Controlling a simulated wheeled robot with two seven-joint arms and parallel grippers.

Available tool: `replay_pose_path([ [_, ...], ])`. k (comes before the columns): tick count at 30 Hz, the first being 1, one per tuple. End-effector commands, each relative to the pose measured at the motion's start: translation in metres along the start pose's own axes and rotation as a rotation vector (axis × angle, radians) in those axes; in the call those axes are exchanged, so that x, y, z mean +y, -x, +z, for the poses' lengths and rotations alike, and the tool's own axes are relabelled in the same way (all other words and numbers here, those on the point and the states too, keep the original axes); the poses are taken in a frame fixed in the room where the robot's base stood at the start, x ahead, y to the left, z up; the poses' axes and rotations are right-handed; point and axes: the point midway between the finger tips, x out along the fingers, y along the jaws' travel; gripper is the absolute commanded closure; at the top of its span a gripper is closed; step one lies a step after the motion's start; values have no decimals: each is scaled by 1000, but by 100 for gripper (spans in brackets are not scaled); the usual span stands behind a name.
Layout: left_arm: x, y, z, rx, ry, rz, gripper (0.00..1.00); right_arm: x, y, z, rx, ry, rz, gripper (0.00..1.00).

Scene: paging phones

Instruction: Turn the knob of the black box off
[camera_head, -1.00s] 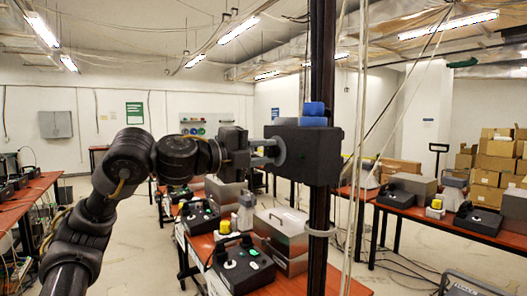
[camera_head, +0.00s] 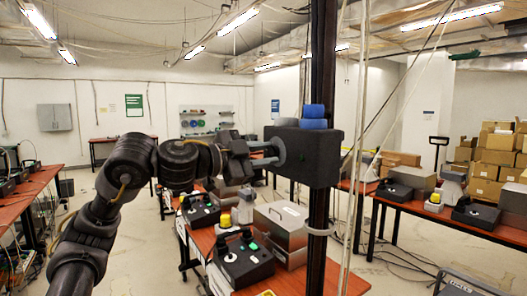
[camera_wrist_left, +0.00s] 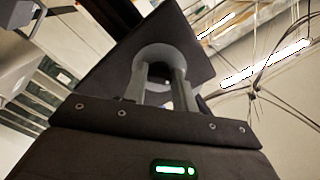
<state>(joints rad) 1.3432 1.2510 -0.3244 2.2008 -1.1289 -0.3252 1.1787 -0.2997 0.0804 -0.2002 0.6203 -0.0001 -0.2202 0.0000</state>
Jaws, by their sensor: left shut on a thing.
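The black box (camera_head: 318,160) is fixed to a dark upright post, with blue cylinders on its top. Its grey round knob (camera_head: 278,147) is on the left side face. My left gripper (camera_head: 268,155) reaches the knob from the left and is shut on it. In the left wrist view the black box (camera_wrist_left: 195,48) is tilted, and the two fingers of my left gripper (camera_wrist_left: 158,82) lie on either side of the knob (camera_wrist_left: 160,54). The knob is partly hidden by the fingers. My right gripper is in neither view.
The dark post (camera_head: 319,230) and hanging pale cables (camera_head: 355,190) stand close to the box. Below is a red-topped table (camera_head: 292,282) with black devices and a grey metal case (camera_head: 282,222). Cardboard boxes (camera_head: 497,160) are stacked at the right.

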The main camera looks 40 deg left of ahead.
Motion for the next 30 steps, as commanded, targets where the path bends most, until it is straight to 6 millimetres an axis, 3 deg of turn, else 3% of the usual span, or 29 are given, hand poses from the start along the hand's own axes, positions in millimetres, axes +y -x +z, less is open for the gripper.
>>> replay_pose_path([
  [9,1,0,0,-1,98,1,96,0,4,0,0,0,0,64],
  [24,1,0,0,-1,114,1,96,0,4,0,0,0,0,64],
  [25,1,0,0,-1,114,1,70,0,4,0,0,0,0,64],
  [30,1,0,0,0,113,1,51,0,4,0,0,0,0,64],
])
